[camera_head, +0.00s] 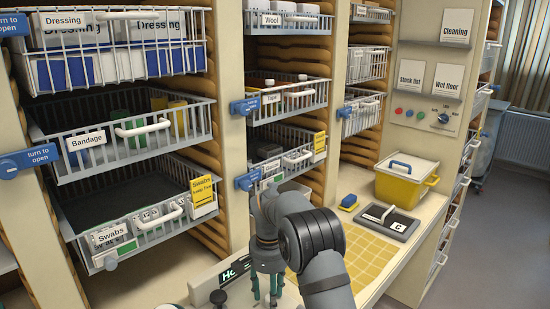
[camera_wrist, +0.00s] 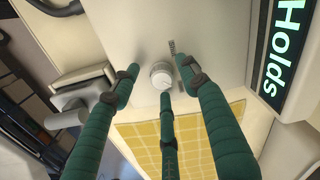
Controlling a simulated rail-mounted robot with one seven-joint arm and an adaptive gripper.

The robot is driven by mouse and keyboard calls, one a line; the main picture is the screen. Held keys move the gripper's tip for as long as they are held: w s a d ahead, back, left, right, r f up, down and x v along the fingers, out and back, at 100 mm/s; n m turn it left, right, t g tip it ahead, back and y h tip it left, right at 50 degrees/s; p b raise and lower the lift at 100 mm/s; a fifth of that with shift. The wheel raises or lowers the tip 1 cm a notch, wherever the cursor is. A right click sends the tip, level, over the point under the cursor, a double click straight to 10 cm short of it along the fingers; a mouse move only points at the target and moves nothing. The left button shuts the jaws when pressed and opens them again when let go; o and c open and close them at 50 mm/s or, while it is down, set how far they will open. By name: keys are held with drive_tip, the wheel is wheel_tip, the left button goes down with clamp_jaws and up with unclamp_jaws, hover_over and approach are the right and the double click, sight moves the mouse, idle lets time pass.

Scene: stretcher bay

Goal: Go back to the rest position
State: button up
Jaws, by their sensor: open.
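My gripper (camera_head: 268,292) points down over the near end of the counter in the head view, and my grey arm comes in from the lower middle. In the wrist view its green fingers (camera_wrist: 160,80) are spread apart with nothing between them. A round white knob (camera_wrist: 162,74) shows beyond the fingertips on a pale surface. I cannot tell how far the fingertips are from it. The head view does not show the knob.
A "Holds" sign (camera_wrist: 285,45) is close by, partly seen in the head view (camera_head: 235,270). A yellow gridded mat (camera_head: 370,255), black tray (camera_head: 388,222) and yellow box (camera_head: 406,181) lie along the counter. Wire baskets (camera_head: 130,225) stand left, with blue latches (camera_head: 248,180) near my arm.

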wheel_tip(320, 180, up, 12)
wheel_tip(320, 180, down, 12)
drive_tip(key=shift+r, duration=0.1)
drive_tip(key=n+p, duration=0.2)
drive_tip(key=n, duration=0.2)
drive_tip(key=shift+d+r+n, duration=0.1)
drive_tip(key=shift+n, duration=0.2)
drive_tip(key=n+p, duration=0.2)
drive_tip(key=n, duration=0.3)
drive_tip(key=shift+p, duration=0.4)
drive_tip(key=n+p, duration=0.2)
drive_tip(key=n, duration=0.2)
drive_tip(key=shift+d, duration=0.15)
drive_tip(key=n+p, duration=0.1)
drive_tip(key=n, duration=0.3)
drive_tip(key=shift+w+f+p, duration=0.15)
drive_tip(key=shift+f+p, duration=0.05)
drive_tip(key=shift+p, duration=0.2)
